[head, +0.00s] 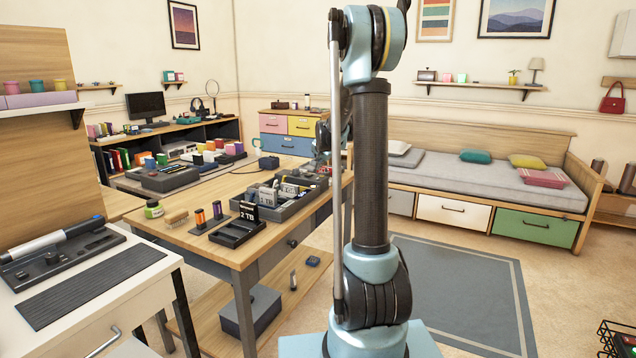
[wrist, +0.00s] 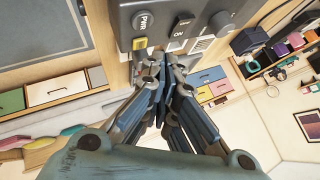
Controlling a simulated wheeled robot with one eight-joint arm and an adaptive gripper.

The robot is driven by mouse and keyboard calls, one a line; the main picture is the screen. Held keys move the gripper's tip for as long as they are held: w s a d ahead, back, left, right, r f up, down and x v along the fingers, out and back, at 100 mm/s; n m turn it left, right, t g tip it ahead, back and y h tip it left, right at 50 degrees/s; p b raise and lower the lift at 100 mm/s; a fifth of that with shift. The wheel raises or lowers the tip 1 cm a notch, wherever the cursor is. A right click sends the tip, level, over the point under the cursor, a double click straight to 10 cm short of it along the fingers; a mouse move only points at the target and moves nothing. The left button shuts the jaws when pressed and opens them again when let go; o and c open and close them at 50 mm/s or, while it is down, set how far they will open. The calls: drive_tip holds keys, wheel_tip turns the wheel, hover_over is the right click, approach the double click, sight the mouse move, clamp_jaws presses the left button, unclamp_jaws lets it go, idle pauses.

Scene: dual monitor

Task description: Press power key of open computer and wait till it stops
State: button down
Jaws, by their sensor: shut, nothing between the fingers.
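A dark grey panel (wrist: 200,10) fills the top of the wrist view. I cannot tell whether the tips touch the panel. An open grey case (head: 286,192) with parts inside sits on the wooden table.
The wooden table (head: 150,228) also holds a black tray (head: 238,233), a brush (head: 177,217) and a green-lidded jar (head: 153,209). A monitor (head: 146,105) stands on the back desk. A bed (head: 470,180) is at the right, with a grey rug (head: 455,285) on open floor.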

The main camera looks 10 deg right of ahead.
drive_tip(key=shift+r, duration=1.3)
drive_tip(key=shift+s, duration=0.3)
drive_tip(key=s+f+n+g, duration=0.2)
drive_tip(key=s+n+g, duration=0.25)
drive_tip(key=s, duration=2.65)
drive_tip(key=s+f+n+g, duration=0.1)
drive_tip(key=s+f, duration=0.5)
drive_tip(key=s, duration=0.6)
drive_tip(key=s+f+n+g, duration=0.1)
drive_tip(key=s+f+n, duration=0.2)
drive_tip(key=s, duration=0.9)
wheel_tip(320, 180, down, 3)
drive_tip(key=shift+s+a+f+n, duration=0.1)
drive_tip(key=shift+s+a+n, duration=0.2)
drive_tip(key=shift+s+n, duration=0.1)
drive_tip(key=shift+g, duration=0.25)
